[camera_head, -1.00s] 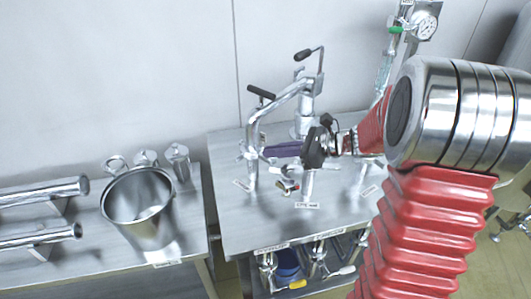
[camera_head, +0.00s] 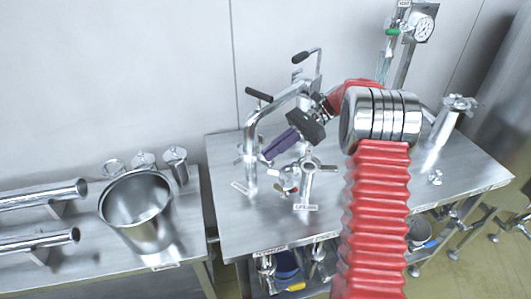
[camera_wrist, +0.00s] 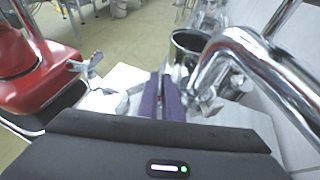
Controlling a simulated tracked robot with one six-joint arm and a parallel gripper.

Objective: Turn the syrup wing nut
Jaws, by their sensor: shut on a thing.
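My gripper (camera_head: 272,150) has purple fingers that point down and left in the head view, beside the post (camera_head: 250,165) under the bent steel pipe (camera_head: 275,103). The fingers are closed at their tips on a small thing that they mostly hide, probably the wing nut on that post. In the wrist view the purple fingers (camera_wrist: 163,98) stand close together, left of the shiny pipe (camera_wrist: 250,60). Another post (camera_head: 306,185) carries a winged metal top (camera_head: 308,165), also visible in the wrist view (camera_wrist: 88,68). The small labels are too blurred to read surely.
A steel bucket (camera_head: 140,210) stands on the left bench. Black-handled levers (camera_head: 300,57) rise behind. A pressure gauge (camera_head: 423,29) stands at the back right. The right table top is mostly clear.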

